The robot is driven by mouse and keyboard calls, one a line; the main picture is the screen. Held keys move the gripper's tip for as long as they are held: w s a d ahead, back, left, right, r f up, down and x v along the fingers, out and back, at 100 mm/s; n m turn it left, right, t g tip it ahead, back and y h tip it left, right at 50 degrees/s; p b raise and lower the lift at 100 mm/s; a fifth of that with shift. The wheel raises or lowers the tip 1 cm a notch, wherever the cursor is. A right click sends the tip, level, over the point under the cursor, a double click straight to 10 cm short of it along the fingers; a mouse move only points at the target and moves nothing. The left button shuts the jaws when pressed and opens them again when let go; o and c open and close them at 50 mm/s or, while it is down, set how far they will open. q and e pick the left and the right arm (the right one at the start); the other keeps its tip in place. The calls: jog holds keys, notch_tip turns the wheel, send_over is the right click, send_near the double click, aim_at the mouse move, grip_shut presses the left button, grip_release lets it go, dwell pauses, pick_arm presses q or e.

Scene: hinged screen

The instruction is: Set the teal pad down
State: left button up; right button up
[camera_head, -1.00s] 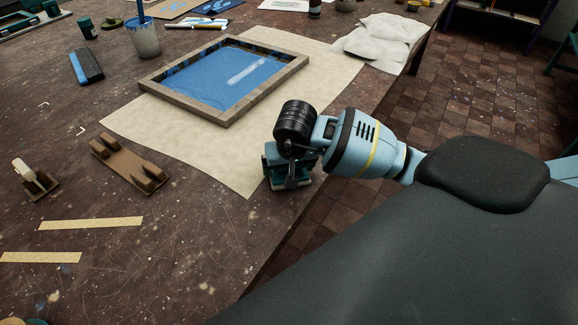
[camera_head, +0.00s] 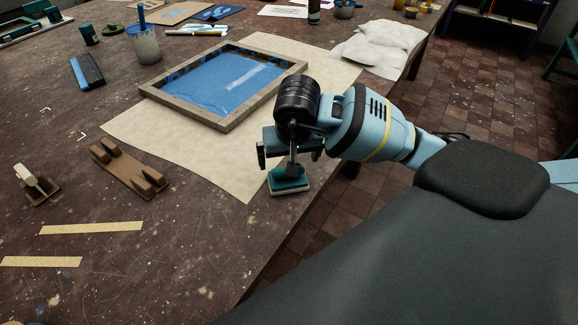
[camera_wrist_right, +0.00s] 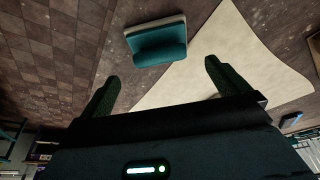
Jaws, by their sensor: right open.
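The teal pad (camera_head: 290,179) has a pale base and rests on the table close to its right edge, by the near corner of the cream sheet. It also shows in the right wrist view (camera_wrist_right: 158,48), beyond my fingertips. My right gripper (camera_head: 290,158) is open and empty just above the pad in the head view. In the right wrist view my right gripper (camera_wrist_right: 161,72) has its two fingers wide apart, with a gap between them and the pad. My left gripper is not in view.
A wooden-framed screen (camera_head: 185,115) with a blue mesh lies on the cream sheet (camera_head: 225,170). A brown wooden cradle (camera_head: 128,172) and masking strips (camera_head: 90,228) lie to the left. White cloths (camera_head: 380,45) sit at the back right. The front table area is mostly clear.

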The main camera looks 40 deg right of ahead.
jog(key=v, duration=0.3)
jog(key=shift+s+r, duration=0.15)
jog(key=shift+r, duration=0.2)
dwell(0.4)
